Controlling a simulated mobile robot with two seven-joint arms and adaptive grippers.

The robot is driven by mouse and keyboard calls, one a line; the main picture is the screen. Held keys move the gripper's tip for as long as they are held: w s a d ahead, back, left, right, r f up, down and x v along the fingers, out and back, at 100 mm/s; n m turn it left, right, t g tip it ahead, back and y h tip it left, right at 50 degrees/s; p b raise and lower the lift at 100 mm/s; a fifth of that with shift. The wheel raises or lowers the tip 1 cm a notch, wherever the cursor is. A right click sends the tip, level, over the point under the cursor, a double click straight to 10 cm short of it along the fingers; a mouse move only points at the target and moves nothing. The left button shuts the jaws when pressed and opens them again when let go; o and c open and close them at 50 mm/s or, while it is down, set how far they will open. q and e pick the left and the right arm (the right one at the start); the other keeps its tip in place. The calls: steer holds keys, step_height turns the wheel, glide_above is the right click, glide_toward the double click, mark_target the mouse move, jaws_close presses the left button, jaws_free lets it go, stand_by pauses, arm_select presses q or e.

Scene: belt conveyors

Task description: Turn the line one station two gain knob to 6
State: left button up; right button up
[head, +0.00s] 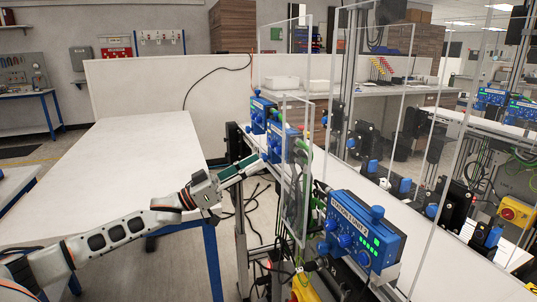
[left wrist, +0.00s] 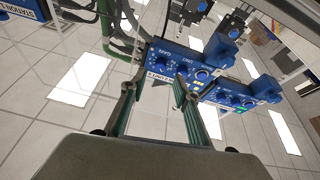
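The near blue control unit (head: 362,232) in the head view has a label that seems to read station 1 unit 2. It has blue knobs on its front and green lights. My left gripper (head: 252,164) is in front of the middle blue unit (head: 285,142), fingers pointing at the line. In the left wrist view its two fingers (left wrist: 155,85) are apart with nothing between them. Beyond the fingertips is a blue panel (left wrist: 172,62) with a gain label and a dark knob (left wrist: 161,60); its setting is too small to read. My right gripper is not in view.
A third blue unit (head: 262,113) stands farther back. Clear upright panels (head: 297,165) stand between and behind the units along the white conveyor (head: 440,240). Another blue panel (left wrist: 235,95) is close to the right finger in the wrist view. A white table (head: 140,170) is at left.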

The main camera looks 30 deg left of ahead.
mark_target(276, 151)
arm_select(q)
steer(key=x, duration=0.6)
jaws_close()
